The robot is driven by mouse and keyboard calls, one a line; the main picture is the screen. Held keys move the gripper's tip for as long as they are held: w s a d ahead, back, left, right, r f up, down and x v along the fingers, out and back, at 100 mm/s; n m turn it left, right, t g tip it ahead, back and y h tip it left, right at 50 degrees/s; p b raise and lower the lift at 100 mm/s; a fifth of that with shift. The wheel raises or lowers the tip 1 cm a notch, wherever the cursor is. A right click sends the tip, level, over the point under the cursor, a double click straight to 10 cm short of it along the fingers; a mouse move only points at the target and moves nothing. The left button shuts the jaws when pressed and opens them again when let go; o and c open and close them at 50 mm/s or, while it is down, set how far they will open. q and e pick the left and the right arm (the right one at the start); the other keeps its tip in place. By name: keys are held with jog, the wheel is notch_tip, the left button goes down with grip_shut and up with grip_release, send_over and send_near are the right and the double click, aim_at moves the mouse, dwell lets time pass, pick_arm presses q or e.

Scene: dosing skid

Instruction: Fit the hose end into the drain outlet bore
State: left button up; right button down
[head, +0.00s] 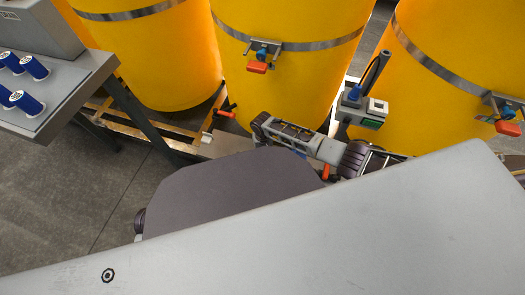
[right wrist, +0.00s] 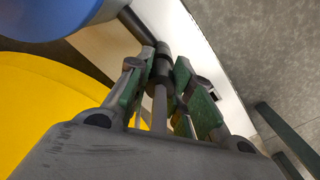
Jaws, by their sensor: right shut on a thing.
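My right gripper (right wrist: 162,75) is shut on a grey tube with a dark collar, which looks like the hose end (right wrist: 162,68). Its green pads stand on both sides of the tube, and the tip points up in the right wrist view. A dark round pipe (right wrist: 137,27) lies just beyond the fingers, up and left; I cannot tell whether it is the drain outlet or whether the tube touches it. In the head view the right gripper (head: 265,128) reaches left in front of the middle tank's base. The outlet bore is not clearly visible. My left gripper is out of view.
Yellow tanks (head: 290,75) with steel bands and orange-handled valves (head: 257,67) stand behind. A small grey device (head: 370,110) with a blue plug is right of the gripper. A grey table (head: 70,85) holds blue spools (head: 35,68). Red-handled fittings (head: 227,113) sit low.

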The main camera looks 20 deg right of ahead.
aim_at(262, 150)
jog(key=shift+f, duration=0.3)
jog(key=c, duration=1.2)
grip_release()
jog(key=shift+r, duration=0.15)
jog(key=shift+r, duration=5.85)
